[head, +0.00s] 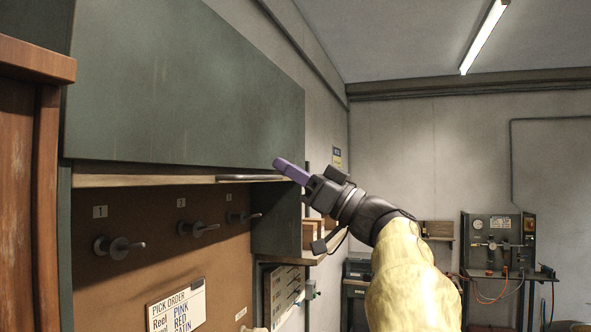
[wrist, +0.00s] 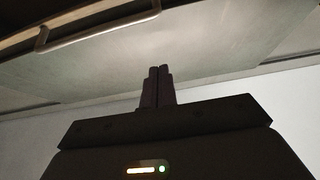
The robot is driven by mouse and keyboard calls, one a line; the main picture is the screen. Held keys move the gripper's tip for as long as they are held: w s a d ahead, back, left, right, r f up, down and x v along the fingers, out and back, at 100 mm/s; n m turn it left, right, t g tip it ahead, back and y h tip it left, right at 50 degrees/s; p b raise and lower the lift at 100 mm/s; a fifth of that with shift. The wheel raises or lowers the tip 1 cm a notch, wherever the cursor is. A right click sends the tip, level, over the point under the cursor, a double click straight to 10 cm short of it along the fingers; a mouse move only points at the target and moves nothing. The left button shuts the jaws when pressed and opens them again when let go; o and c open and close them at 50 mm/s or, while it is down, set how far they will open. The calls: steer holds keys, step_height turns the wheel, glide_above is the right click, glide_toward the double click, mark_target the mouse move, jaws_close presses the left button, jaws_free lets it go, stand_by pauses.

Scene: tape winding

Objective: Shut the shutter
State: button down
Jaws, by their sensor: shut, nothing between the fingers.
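The shutter (head: 185,95) is a dark green panel at the upper left of the head view, raised above an open brown board with hooks. Its lower edge is a pale wooden strip (head: 140,181) with a bar handle (head: 240,178). In the wrist view the handle (wrist: 95,33) lies at the upper left and the grey-green panel (wrist: 200,50) spans the top. My gripper (head: 279,163) has purple fingers, closed together and empty, near the handle's right end in the head view. In the wrist view its fingertips (wrist: 158,70) point toward the panel, apart from the handle. Whether they touch the panel is unclear.
Several numbered hooks (head: 121,246) and a pick order sign (head: 177,306) are on the board below. A reddish wooden cabinet (head: 20,180) stands at the left edge. A machine bench (head: 500,245) stands far right.

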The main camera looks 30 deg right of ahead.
steer(key=p+x, duration=0.3)
steer(key=x, duration=0.4)
steer(key=f, duration=0.2)
steer(key=f+p, duration=0.1)
steer(key=f, duration=0.1)
steer(key=shift+w+a+f, duration=0.1)
steer(key=shift+w, duration=0.1)
steer(key=shift+f, duration=0.1)
step_height(320, 180, down, 27)
steer(key=b, duration=2.3)
step_height(320, 180, up, 4)
steer(key=p, duration=0.3)
steer(key=b+v, duration=0.3)
steer(key=v, duration=0.7)
steer(key=shift+s+d+b, duration=0.25)
steer(key=shift+s+b, duration=0.15)
